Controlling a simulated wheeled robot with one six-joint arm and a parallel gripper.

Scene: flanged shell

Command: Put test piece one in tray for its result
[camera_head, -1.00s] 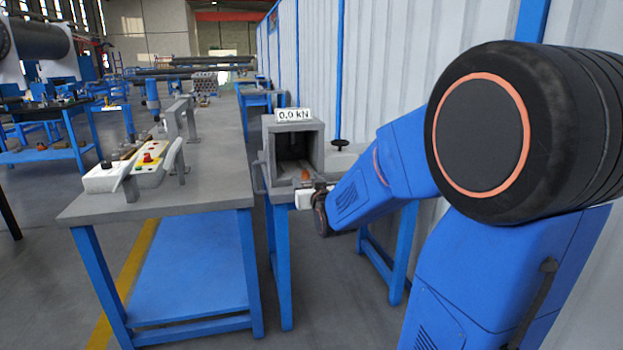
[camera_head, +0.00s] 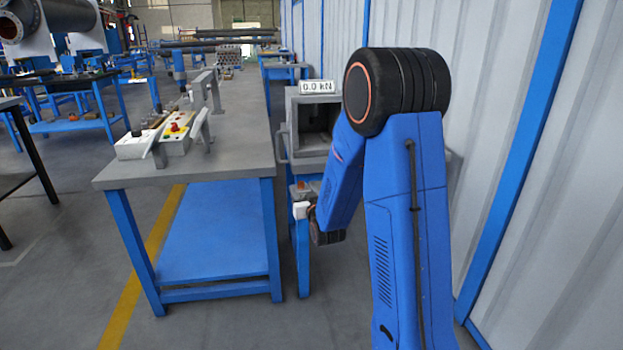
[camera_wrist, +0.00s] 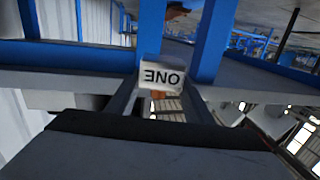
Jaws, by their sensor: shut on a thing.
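Test piece one (camera_wrist: 162,74) is in the wrist view, a pale block with the word ONE reading upside down and an orange-brown part below it. My gripper (camera_wrist: 160,100) is shut on it, with a finger on each side. In the head view my gripper (camera_head: 303,193) is small, low in front of the grey test box, and a bit of orange shows at it. The test box (camera_head: 290,120) has an open, dark front and a sign (camera_head: 317,87) reading 0.0 kN. I cannot make out a result tray in either view.
A grey-topped bench (camera_head: 235,150) with blue legs stands left of my arm. A control panel (camera_head: 178,140) with a red button is on it. Another blue bench (camera_head: 75,127) stands farther left. A ribbed white wall (camera_head: 500,130) is on the right. Floor is open at front left.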

